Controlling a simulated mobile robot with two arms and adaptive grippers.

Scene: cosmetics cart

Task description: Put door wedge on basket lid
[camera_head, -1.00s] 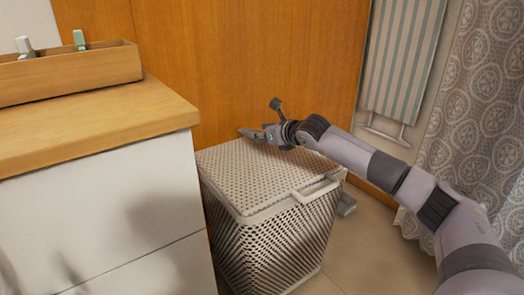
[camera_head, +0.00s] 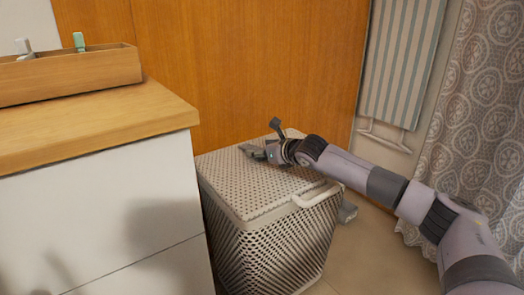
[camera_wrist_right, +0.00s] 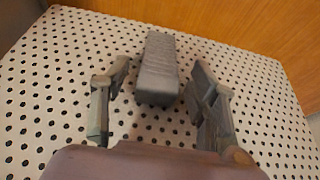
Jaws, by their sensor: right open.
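The grey door wedge (camera_wrist_right: 158,60) lies on the perforated white basket lid (camera_wrist_right: 48,75) in the right wrist view. It sits between and slightly beyond the two fingers of my right gripper (camera_wrist_right: 160,82), with a gap on each side. The right gripper is open, low over the lid. In the head view my right gripper (camera_head: 258,152) is over the back part of the basket lid (camera_head: 245,190), where I cannot clearly tell the wedge from the fingers. My left gripper does not show.
The white basket (camera_head: 275,250) stands against a wooden panel (camera_head: 235,70). A white cabinet with a wooden top (camera_head: 90,125) is at its left, bearing a wooden box (camera_head: 70,72). A grey object (camera_head: 347,211) is on the floor right of the basket. A patterned curtain (camera_head: 465,120) hangs at right.

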